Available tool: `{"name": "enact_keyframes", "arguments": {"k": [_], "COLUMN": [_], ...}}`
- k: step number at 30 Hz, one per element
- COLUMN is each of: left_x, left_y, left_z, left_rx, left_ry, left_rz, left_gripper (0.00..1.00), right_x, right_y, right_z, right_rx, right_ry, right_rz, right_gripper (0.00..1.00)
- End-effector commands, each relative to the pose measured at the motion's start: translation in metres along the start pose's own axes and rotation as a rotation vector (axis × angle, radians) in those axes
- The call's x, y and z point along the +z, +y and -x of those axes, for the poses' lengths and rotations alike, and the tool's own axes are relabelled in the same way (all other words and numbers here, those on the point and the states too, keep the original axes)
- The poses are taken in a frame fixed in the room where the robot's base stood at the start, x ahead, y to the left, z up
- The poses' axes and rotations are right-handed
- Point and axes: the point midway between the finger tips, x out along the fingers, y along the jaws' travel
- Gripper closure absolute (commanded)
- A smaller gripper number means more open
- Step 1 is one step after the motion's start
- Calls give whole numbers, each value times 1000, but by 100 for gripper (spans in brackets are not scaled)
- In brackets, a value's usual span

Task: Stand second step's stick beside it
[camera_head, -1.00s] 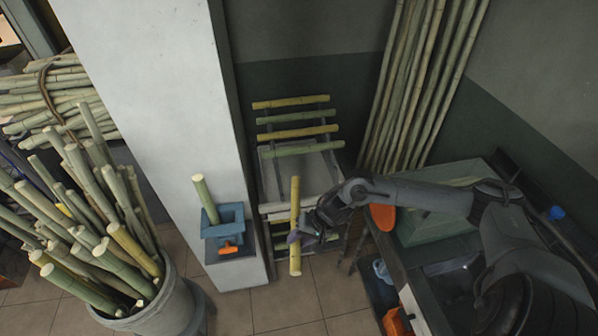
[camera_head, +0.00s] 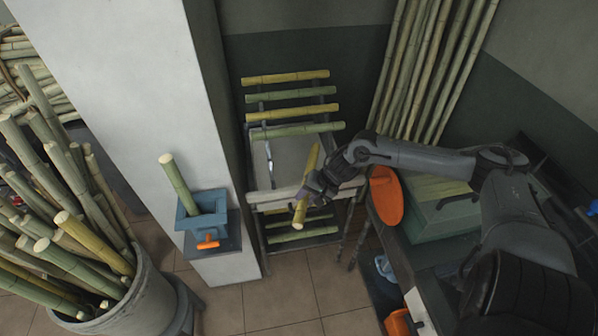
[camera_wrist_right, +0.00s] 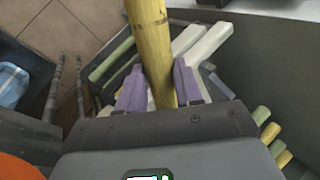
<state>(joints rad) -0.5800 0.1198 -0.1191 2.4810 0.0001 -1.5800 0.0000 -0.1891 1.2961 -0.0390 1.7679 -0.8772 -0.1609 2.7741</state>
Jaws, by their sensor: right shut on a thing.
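My right gripper (camera_head: 314,187) is shut on a yellow cane stick (camera_head: 300,213), which is tilted in front of the rack. In the right wrist view, the purple fingers (camera_wrist_right: 160,88) close around this stick (camera_wrist_right: 148,38). A green stick (camera_head: 176,182) stands, leaning slightly, in a blue holder (camera_head: 204,214) with an orange handle (camera_head: 208,242), apart from the held stick and to its left. The dark rack (camera_head: 250,190) carries several green and yellow sticks crosswise at its top, including a yellow one (camera_head: 292,114). Lower sticks (camera_head: 303,235) are partly hidden. My left gripper is out of view.
A white pillar (camera_head: 130,90) rises behind the blue holder. A grey bin (camera_head: 150,300) full of canes stands at the left. Tall canes (camera_head: 425,70) lean at the back. A green box (camera_head: 440,215) and an orange disc (camera_head: 386,197) are on the right. Tiled floor (camera_head: 285,290) is open in front.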

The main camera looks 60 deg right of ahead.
Motion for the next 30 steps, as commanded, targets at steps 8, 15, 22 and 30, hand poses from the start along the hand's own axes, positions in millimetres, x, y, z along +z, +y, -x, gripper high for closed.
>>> {"name": "enact_keyframes", "arguments": {"k": [8, 15, 22, 30], "left_x": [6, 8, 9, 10], "left_y": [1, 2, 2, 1], "left_z": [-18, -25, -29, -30], "left_rx": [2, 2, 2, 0], "left_ry": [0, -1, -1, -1], "left_rz": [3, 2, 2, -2], "left_gripper": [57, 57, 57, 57], "right_x": [-38, -67, -85, -91], "right_y": [-16, -27, -31, -34], "right_z": [-9, -14, -18, -19], "right_rx": [-8, -8, -4, -3], "right_ry": [3, 1, 2, 0], "right_rz": [-2, -1, -1, -1], "right_gripper": [100, 100, 100, 100]}}
